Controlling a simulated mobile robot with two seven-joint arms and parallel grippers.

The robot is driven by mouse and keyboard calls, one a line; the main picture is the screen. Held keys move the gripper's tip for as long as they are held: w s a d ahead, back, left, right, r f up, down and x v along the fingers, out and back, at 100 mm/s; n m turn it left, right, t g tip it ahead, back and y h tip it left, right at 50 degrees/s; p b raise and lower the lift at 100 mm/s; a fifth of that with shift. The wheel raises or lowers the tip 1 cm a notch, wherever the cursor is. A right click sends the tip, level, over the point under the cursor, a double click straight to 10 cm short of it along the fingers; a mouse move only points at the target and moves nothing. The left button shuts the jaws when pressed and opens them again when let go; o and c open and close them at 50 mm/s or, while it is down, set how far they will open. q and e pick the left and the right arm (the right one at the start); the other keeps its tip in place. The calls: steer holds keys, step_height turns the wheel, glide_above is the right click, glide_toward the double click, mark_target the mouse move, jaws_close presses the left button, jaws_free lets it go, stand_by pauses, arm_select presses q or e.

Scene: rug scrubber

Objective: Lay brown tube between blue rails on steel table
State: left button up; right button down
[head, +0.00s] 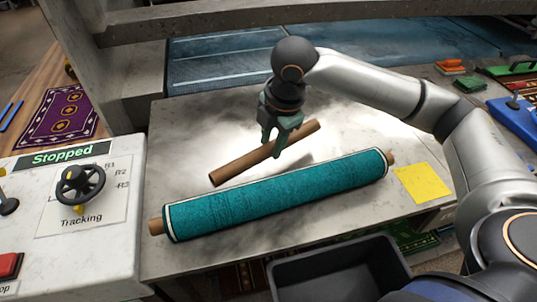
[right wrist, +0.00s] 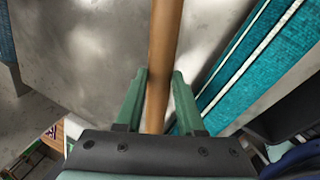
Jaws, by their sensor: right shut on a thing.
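My right gripper (head: 280,138) is shut on the brown tube (head: 237,164), near its middle, over the pale table (head: 190,120). The tube slants from lower left to upper right, behind the rolled teal rug, and appears to be held above the surface. In the right wrist view the tube (right wrist: 163,55) runs between the green fingers (right wrist: 158,100) of my right gripper. Two short blue bars (head: 11,115) show at the far left edge; I cannot tell if these are the blue rails. My left gripper is not in view.
A teal rug roll (head: 280,195) on a brown core lies along the table's front. A yellow note (head: 422,182) lies to its right. A black bin (head: 340,272) stands in front. A control panel (head: 75,225) reading "Stopped" is at left, with a purple rug (head: 60,117) beyond.

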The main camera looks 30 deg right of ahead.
mark_target(269, 155)
steer(key=shift+w+a+f, duration=0.1)
steer(key=shift+a+f, duration=0.1)
steer(key=shift+f, duration=0.15)
steer(key=shift+s+b+x, duration=0.15)
steer(key=shift+b+x, duration=0.05)
steer(key=shift+x, duration=0.6)
steer(key=shift+s+b+x, duration=0.1)
steer(key=shift+b+x, duration=0.05)
steer(key=shift+x, duration=0.7)
steer(key=shift+f, duration=0.15)
steer(key=c, duration=0.5)
jaws_free()
